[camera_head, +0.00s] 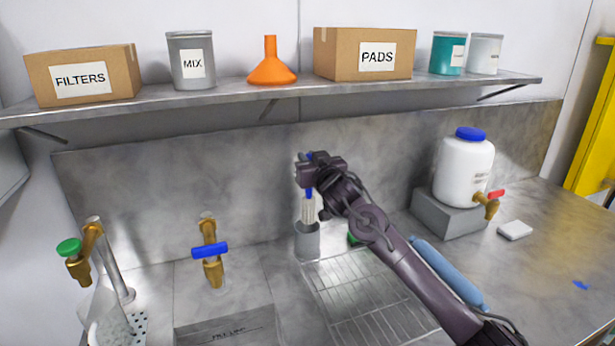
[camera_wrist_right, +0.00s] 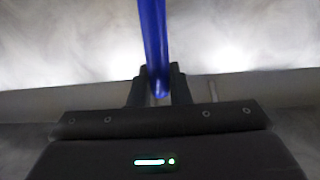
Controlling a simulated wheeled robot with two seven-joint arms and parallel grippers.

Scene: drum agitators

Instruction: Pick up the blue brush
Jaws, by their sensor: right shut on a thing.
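The blue brush (camera_wrist_right: 153,45) shows as a blue handle in the right wrist view, between the two fingers of my right gripper (camera_wrist_right: 158,84). In the head view my right gripper (camera_head: 308,172) is shut on the blue handle (camera_head: 309,193). Pale bristles (camera_head: 308,212) hang below it, just above or in the mouth of a grey cup (camera_head: 307,243); I cannot tell whether they clear the rim. The brush looks upright. My left gripper is not in view.
A wire rack (camera_head: 365,300) lies in front of the cup. A blue cylinder (camera_head: 448,272) lies right of my forearm. A white jug (camera_head: 464,172) with a tap stands on a grey block. Brass taps (camera_head: 210,262) stand left. A shelf (camera_head: 290,92) with boxes and tins hangs above.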

